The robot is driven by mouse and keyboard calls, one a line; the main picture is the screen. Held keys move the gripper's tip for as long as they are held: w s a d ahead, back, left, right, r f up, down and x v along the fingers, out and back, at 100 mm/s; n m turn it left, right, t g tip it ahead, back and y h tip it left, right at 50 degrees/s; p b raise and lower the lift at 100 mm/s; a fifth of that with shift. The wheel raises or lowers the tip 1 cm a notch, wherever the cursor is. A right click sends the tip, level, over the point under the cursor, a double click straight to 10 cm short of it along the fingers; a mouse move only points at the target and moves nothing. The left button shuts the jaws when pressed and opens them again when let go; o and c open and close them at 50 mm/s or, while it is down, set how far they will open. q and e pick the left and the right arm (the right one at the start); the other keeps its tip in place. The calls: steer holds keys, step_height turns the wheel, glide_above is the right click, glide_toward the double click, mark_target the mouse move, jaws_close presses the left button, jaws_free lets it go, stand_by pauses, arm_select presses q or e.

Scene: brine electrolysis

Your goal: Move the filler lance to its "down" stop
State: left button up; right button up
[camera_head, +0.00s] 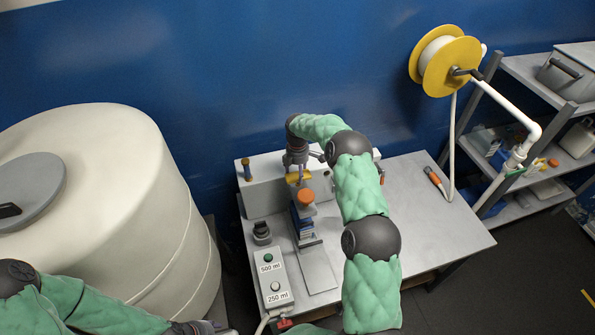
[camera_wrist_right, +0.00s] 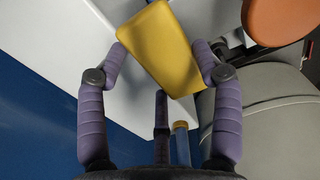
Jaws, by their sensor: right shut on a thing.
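My right gripper (camera_head: 297,172) is over the filling stand on the bench and is shut on a yellow block-shaped handle (camera_head: 293,178). In the right wrist view the handle (camera_wrist_right: 160,48) lies tilted between the purple fingers of that gripper (camera_wrist_right: 163,62). I take this handle to be the filler lance's grip; the lance itself cannot be made out behind the arm and stand. An orange round knob (camera_head: 306,196) is just in front of the handle, above a blue-and-grey upright block. My left gripper (camera_head: 207,327) is at the bottom edge, far from the stand, its fingers mostly cut off.
A control box (camera_head: 272,282) with buttons marked 500 ml and 250 ml sits at the bench's front left. A large cream tank (camera_head: 150,200) stands at left. A yellow hose reel (camera_head: 450,65) hangs at right. The bench's right part (camera_head: 440,235) is mostly clear.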

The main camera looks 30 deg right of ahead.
steer(key=shift+s+a+f, duration=0.1)
steer(key=shift+s+f, duration=0.05)
steer(key=shift+f, duration=0.1)
steer(key=o, duration=1.7)
steer(key=shift+w+f, duration=0.1)
steer(key=shift+w, duration=0.1)
steer(key=shift+r, duration=0.3)
step_height(320, 180, up, 12)
steer(key=shift+f, duration=0.2)
steer(key=shift+s+f, duration=0.1)
